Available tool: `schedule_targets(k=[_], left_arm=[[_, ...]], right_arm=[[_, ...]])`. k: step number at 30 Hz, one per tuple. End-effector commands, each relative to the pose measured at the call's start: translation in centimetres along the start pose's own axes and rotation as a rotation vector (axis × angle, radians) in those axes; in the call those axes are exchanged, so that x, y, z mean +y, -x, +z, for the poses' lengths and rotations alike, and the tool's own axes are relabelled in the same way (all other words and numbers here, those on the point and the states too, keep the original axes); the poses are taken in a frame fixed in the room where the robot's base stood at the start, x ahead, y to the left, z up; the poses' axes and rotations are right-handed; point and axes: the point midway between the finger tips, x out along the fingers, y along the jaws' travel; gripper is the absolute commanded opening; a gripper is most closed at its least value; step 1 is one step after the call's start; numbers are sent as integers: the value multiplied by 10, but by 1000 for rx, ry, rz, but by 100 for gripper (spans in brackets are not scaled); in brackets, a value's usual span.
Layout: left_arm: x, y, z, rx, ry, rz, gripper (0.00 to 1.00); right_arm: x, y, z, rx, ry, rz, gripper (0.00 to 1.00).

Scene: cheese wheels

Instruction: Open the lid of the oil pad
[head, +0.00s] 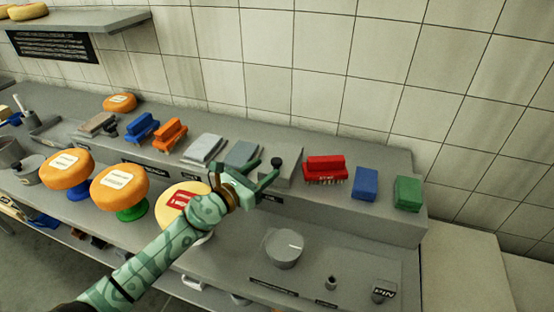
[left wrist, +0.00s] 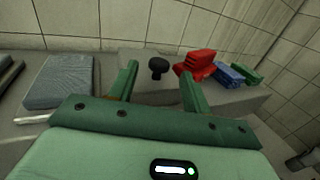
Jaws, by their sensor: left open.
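A grey box (head: 292,170) that looks like the oil pad stands on the raised back shelf, left of the red brush. A dark round knob (head: 277,162) shows at its left side, probably the lid's. My left gripper (head: 268,171) is open and empty, just in front of the knob. In the left wrist view the knob (left wrist: 158,65) shows between the two fingertips, beyond them; contact cannot be made out. The gripper partly hides the box. My right gripper is not in view.
A red brush (head: 325,168), a blue block (head: 365,183) and a green block (head: 407,193) stand to the right. Grey pads (head: 241,154) lie to the left. Orange cheese wheels (head: 67,168) stand at the front left. A round grey container (head: 284,248) stands on the lower counter.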

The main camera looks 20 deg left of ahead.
Motion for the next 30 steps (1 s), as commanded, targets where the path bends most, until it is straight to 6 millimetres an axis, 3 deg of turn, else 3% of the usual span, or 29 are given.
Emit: schedule_targets(k=[3,9,20,25,26,30], left_arm=[[-1,-27,-2,0,3,-1,49],[0,-52,-2,1,0,-1,49],[-1,-58,-1,2,-1,-2,49],[-1,-58,-1,2,-1,-2,4],[-1,-58,-1,2,-1,-2,0],[0,-58,0,3,0,-2,0]], right_arm=[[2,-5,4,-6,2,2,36],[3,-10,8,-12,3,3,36],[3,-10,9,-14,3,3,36],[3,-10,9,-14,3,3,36],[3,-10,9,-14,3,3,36],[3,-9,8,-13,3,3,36]])
